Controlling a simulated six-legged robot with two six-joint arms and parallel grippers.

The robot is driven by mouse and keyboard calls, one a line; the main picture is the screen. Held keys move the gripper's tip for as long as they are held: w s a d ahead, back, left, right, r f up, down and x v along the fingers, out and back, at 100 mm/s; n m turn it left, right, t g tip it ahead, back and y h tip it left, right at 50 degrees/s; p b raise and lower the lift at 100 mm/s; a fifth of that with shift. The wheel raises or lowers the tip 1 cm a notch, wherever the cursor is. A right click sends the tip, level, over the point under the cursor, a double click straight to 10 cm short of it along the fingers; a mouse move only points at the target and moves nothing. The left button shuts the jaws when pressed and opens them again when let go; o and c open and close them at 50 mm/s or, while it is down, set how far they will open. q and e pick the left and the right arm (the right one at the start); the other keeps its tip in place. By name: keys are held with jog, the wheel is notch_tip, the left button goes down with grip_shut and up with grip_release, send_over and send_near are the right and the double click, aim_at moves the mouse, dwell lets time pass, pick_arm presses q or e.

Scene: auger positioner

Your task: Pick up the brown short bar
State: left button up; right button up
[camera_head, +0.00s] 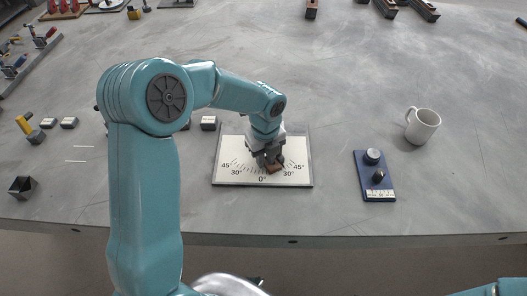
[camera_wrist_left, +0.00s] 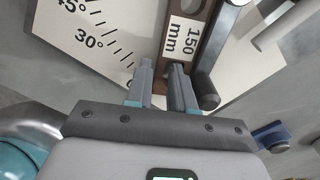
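The brown short bar (camera_wrist_left: 205,45) with a white "150 mm" label lies over the white angle plate (camera_wrist_left: 115,15) in the left wrist view. In the head view the bar (camera_head: 273,168) shows as a small brown piece on the angle plate (camera_head: 231,148), partly hidden by my left gripper (camera_head: 268,160). In the left wrist view my left gripper (camera_wrist_left: 160,72) has its two fingers a little apart over the near part of the bar, with brown visible between them. Contact cannot be told. My right gripper is not in view.
A dark blue block (camera_head: 375,188) with two knobs and a white mug (camera_head: 422,125) stand to the right. Small labelled blocks (camera_head: 208,123) lie left of the plate. Tool racks line the far left and back edges. The table between is mostly clear.

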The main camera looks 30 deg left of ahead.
pick_arm(q)
jog(key=shift+f, duration=0.3)
jog(key=shift+s, duration=0.1)
grip_shut()
jog(key=shift+r, duration=0.1)
